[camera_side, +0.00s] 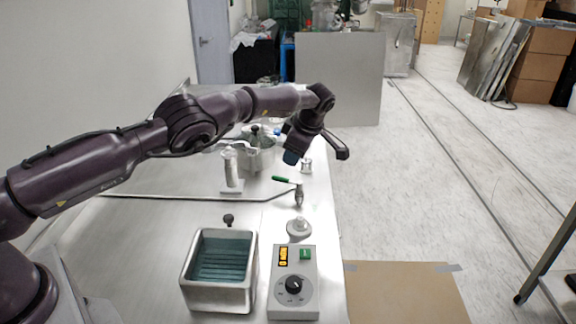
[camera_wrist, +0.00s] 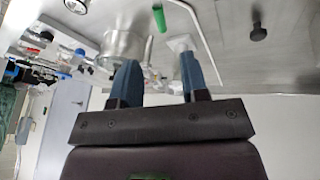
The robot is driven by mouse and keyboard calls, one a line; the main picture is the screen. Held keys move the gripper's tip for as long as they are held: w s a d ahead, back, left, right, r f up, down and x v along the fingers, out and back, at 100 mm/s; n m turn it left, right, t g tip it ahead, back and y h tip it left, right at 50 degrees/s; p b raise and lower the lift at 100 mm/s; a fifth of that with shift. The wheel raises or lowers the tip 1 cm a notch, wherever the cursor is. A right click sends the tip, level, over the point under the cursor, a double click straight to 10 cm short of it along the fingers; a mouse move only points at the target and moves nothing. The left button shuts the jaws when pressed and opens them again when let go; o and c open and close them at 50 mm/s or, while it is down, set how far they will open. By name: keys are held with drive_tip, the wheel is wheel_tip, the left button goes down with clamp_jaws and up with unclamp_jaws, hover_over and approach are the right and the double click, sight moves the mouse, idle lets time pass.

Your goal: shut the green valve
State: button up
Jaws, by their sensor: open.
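The green valve handle (camera_side: 281,179) is a short green bar lying roughly level beside a small upright metal fitting (camera_side: 298,195), on the bench's right side. In the wrist view a green bar (camera_wrist: 159,18), likely that handle, shows at the top, beyond the fingertips and between their lines. My gripper (camera_side: 291,157) hangs above and behind the handle, apart from it. In the wrist view my gripper (camera_wrist: 161,78) has its two blue fingers spread with nothing held between them.
A steel water bath (camera_side: 219,308) and a grey control box (camera_side: 309,262) with a dial stand at the front. A thin tube runs across the bench. The bench's right edge is close to the valve.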

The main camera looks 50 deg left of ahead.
drive_tip(key=shift+v, duration=1.6)
